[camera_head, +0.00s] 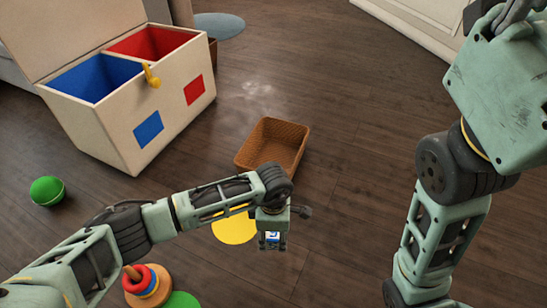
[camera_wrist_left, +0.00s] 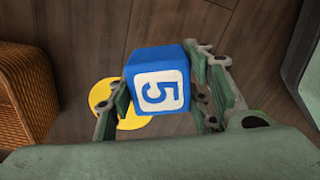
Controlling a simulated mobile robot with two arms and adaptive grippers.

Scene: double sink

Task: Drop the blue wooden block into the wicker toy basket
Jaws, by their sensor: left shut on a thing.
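In the head view the left gripper (camera_head: 272,240) points down, with a little of the block (camera_head: 272,237) showing. The wicker toy basket (camera_head: 293,134) is an open brown rectangle on the floor, beyond the gripper. Its side also shows at the left edge of the left wrist view (camera_wrist_left: 25,95). My right arm is at the right; its gripper is out of view.
A toy chest (camera_head: 110,128) with blue and red compartments stands open at upper left. A green ball (camera_head: 47,190) lies left. A ring stacker (camera_head: 150,290) stands at lower left. A yellow disc (camera_head: 234,231) lies flat under my left arm. The floor right of the basket is clear.

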